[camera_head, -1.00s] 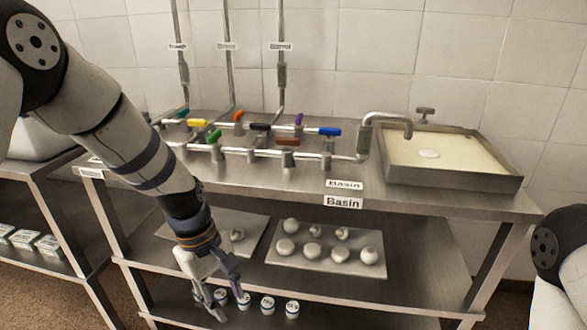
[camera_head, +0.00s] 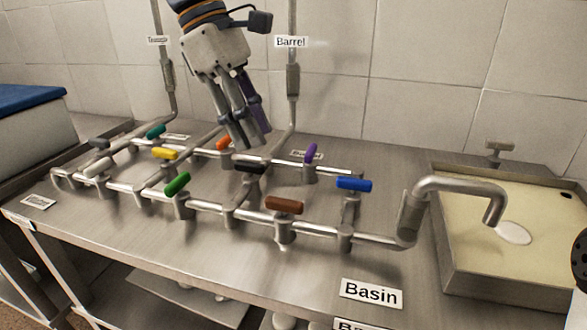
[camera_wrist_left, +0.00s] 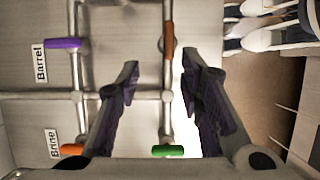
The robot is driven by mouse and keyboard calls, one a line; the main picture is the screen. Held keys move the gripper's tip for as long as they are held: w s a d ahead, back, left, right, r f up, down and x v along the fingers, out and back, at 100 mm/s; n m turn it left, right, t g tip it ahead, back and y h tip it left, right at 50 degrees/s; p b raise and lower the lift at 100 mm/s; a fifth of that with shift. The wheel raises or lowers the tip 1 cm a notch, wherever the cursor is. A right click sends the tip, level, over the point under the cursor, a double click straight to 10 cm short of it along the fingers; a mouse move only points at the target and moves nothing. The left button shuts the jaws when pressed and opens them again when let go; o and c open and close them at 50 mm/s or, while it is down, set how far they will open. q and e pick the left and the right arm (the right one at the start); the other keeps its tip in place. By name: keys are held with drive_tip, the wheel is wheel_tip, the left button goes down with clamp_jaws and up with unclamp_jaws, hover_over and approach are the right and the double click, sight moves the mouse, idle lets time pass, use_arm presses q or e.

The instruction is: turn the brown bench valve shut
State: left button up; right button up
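The brown valve handle (camera_head: 284,205) sits on the front pipe of the bench, left of the Basin label, and lies roughly along that pipe. In the left wrist view the brown handle (camera_wrist_left: 168,40) is near the top, ahead of the gap between the fingers. My left gripper (camera_head: 250,138) points down above the pipes, behind and left of the brown handle, close to the black handle (camera_head: 250,167). In the wrist view its two fingers (camera_wrist_left: 158,78) are apart with nothing between them.
Nearby handles are green (camera_head: 177,184), blue (camera_head: 354,184), purple (camera_head: 311,152), orange (camera_head: 223,143) and yellow (camera_head: 164,153). A bent spout (camera_head: 455,188) reaches over the basin (camera_head: 470,275) on the right. The bench front left of the Basin label (camera_head: 371,293) is clear.

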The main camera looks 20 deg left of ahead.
sight(284, 200)
use_arm(q)
drive_tip(key=x, duration=0.3)
drive_tip(key=s+x, duration=0.1)
drive_tip(key=x, duration=0.7)
drive_tip(key=shift+s+d+f, duration=0.1)
drive_tip(key=shift+s+f, duration=0.05)
drive_tip(key=shift+s, duration=0.15)
clamp_jaws()
